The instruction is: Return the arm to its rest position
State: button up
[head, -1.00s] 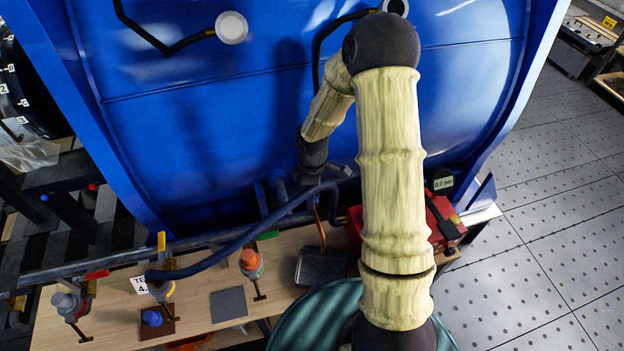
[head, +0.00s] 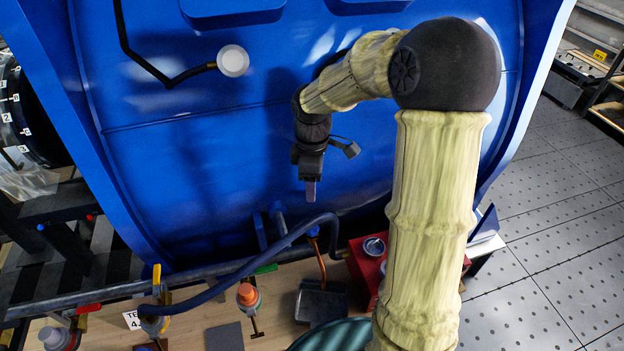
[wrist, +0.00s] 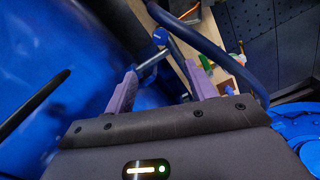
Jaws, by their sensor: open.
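My gripper (head: 310,188) hangs from my sleeved arm in front of the blue curved tank (head: 200,140), its fingers pointing down. It is empty and sits above the blue hose (head: 240,242) and the pipe fitting at the tank's foot, apart from them in the head view. In the wrist view my gripper (wrist: 158,88) shows two purple fingers spread apart with nothing between them. Beyond the fingers are the blue hose (wrist: 215,52) and a pipe fitting (wrist: 152,62). My forearm hides part of the tank's right side.
A wooden bench (head: 190,287) below carries an orange-capped valve (head: 247,295), a dark tray (head: 320,302) and a red box (head: 366,262). A black bent rod with a white disc (head: 233,61) stands off the tank. Perforated floor (head: 550,220) is clear at the right.

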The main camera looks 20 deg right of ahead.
jog(key=shift+r, duration=0.35)
jog(key=s+f+m+t, duration=0.2)
jog(key=s+m, duration=1.1)
jog(key=s, duration=0.1)
jog(key=shift+a+m+t, duration=0.25)
jog(key=shift+m+t, duration=0.05)
jog(key=shift+m, duration=0.1)
